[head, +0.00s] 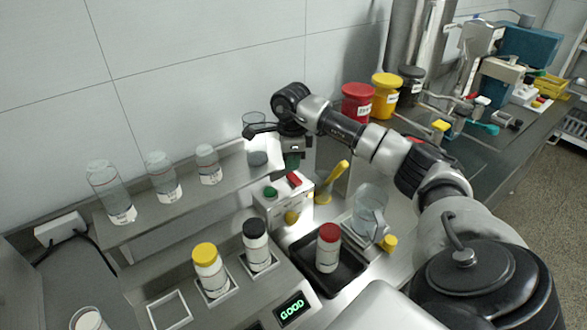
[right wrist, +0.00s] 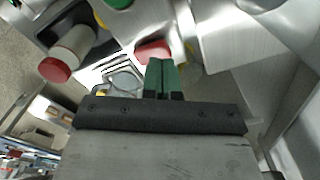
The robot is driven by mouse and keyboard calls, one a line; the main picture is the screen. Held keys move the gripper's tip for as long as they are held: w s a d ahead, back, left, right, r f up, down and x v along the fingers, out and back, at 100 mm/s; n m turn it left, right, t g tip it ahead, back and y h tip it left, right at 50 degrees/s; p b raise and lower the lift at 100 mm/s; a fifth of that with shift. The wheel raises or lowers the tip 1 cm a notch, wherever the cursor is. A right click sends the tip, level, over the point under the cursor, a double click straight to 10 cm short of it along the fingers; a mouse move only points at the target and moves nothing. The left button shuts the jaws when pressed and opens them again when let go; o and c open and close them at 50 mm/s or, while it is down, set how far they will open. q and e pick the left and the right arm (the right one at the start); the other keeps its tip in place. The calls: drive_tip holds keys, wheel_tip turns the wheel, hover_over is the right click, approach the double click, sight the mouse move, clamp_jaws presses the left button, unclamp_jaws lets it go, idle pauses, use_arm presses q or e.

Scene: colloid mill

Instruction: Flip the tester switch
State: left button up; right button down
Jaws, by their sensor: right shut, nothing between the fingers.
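A pale box (head: 284,208) stands at the middle of the bench, with a green button (head: 270,192), a red switch-like block (head: 294,179) and a yellow knob (head: 291,217). I cannot tell from its markings whether it is the tester. A panel in front shows a lit green GOOD display (head: 291,309). My right gripper (head: 291,160) is above and behind the box, green fingers pointing down. In the right wrist view its green fingers (right wrist: 162,78) are shut and empty, close to the red block (right wrist: 152,50); contact is unclear. My left gripper is not in view.
A red-capped bottle (head: 328,248) stands in a black tray (head: 347,272) right of the display. Yellow-capped (head: 210,272) and black-capped (head: 257,246) bottles stand left. A yellow-handled tool (head: 332,182) and a glass beaker (head: 370,208) are right of the box. Clear bottles line the back shelf.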

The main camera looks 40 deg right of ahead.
sight(292, 176)
drive_tip(key=shift+f+b, duration=0.95)
drive_tip(key=shift+f, duration=0.5)
idle(0.5)
drive_tip(key=shift+r+p, duration=0.8)
drive_tip(key=shift+r, duration=0.15)
drive_tip(key=shift+r+p, duration=1.8)
drive_tip(key=shift+r, duration=0.8)
drive_tip(key=shift+f, duration=0.1)
